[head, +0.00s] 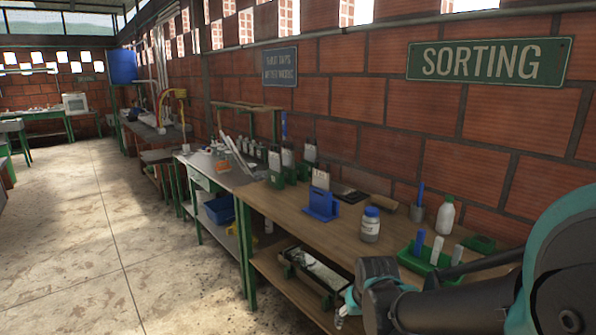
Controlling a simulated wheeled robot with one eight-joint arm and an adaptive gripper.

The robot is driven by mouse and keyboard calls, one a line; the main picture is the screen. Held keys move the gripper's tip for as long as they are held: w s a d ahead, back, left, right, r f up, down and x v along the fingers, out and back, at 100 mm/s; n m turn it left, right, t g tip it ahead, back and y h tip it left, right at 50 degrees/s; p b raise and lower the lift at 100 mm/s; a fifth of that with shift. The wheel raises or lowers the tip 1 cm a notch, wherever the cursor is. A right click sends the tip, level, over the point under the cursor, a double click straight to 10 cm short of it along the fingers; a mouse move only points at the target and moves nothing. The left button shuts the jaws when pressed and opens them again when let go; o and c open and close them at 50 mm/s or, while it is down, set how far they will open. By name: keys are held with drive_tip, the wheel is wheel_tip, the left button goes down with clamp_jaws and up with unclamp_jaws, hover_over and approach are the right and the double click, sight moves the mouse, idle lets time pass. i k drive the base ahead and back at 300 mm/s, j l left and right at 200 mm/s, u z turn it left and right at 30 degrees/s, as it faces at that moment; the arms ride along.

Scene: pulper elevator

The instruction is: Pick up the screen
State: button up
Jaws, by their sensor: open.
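I cannot tell for sure which thing is the screen. A long dark-framed tray with a pale inside (318,268) lies on the lower shelf of the wooden bench. A flat dark rectangular piece (344,191) lies on the bench top near the wall. My arm comes in from the right, over the front of the bench. My gripper (346,306), with teal parts, is at the bottom, in front of the bench and close to the right end of the tray. It is open; its fingertips are small and partly hidden by the wrist.
The wooden bench top (285,205) holds a blue stand (321,204), a blue-capped jar (370,226), a white bottle (446,215) and a green rack (428,260) near my arm. A brick wall (345,120) runs behind. The concrete floor (90,240) at left is clear.

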sight(274, 158)
drive_tip(key=i+j+u, duration=0.2)
drive_tip(key=i+j+z, duration=0.25)
drive_tip(key=i+j, duration=0.2)
drive_tip(key=j, duration=0.2)
